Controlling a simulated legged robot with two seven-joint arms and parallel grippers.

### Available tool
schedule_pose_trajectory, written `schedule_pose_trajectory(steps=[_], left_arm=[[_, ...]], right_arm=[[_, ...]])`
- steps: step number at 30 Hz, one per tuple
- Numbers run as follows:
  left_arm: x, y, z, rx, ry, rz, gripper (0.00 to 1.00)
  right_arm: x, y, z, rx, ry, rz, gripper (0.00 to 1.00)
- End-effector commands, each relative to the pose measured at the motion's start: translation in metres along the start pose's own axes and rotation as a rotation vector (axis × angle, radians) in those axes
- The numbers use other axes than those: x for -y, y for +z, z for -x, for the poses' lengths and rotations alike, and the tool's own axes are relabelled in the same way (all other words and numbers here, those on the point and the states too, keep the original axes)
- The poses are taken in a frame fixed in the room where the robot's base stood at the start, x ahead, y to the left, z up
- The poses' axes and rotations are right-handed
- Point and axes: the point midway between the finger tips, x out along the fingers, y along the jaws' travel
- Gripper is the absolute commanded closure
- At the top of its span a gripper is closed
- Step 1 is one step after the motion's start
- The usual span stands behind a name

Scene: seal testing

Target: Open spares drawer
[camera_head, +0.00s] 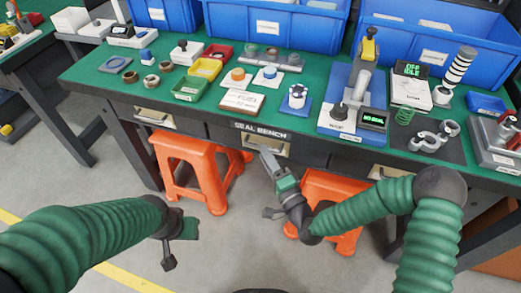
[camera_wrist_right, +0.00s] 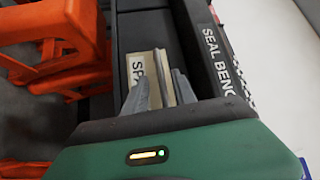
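The spares drawer (camera_head: 282,150) is the middle drawer under the bench, below the "SEAL BENCH" sign, and looks closed. Its pale front label, partly readable as "SPA", shows in the right wrist view (camera_wrist_right: 138,68). A pale drawer handle (camera_wrist_right: 164,76) stands out from the front there. My right gripper (camera_head: 268,160) is at this drawer front. In the right wrist view its two grey fingers (camera_wrist_right: 162,92) are apart, one on each side of the handle; firm contact is not clear. My left gripper (camera_head: 178,240) hangs over the floor at lower left, away from the bench; its finger opening is unclear.
Orange stools (camera_head: 190,165) and (camera_head: 330,195) stand under the bench, the second close to my right arm. Other drawers (camera_head: 155,118) are at the left and right. The green benchtop (camera_head: 215,115) carries trays, seals, a press and blue bins (camera_head: 275,25). Floor in front is clear.

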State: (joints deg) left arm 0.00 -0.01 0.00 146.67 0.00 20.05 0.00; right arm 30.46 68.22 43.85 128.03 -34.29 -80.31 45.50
Motion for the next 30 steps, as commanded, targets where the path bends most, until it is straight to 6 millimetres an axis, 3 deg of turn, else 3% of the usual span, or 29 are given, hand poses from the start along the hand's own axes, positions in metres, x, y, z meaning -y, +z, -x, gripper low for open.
schedule_pose_trajectory(steps=[6, 15, 23, 30], left_arm=[[0.000, 0.002, -0.009, 0.000, 0.000, 0.000, 0.64], [0.000, 0.002, -0.009, 0.000, 0.000, 0.000, 0.64], [0.000, 0.002, -0.009, 0.000, 0.000, 0.000, 0.64], [0.000, 0.002, -0.009, 0.000, 0.000, 0.000, 0.64]], right_arm=[[-0.001, 0.000, -0.033, 0.000, -0.002, 0.001, 0.67], [0.000, 0.001, -0.037, 0.001, 0.001, 0.000, 0.67], [0.000, 0.000, -0.037, 0.001, 0.001, 0.001, 1.00], [-0.001, 0.000, -0.037, 0.001, 0.003, 0.001, 1.00]])
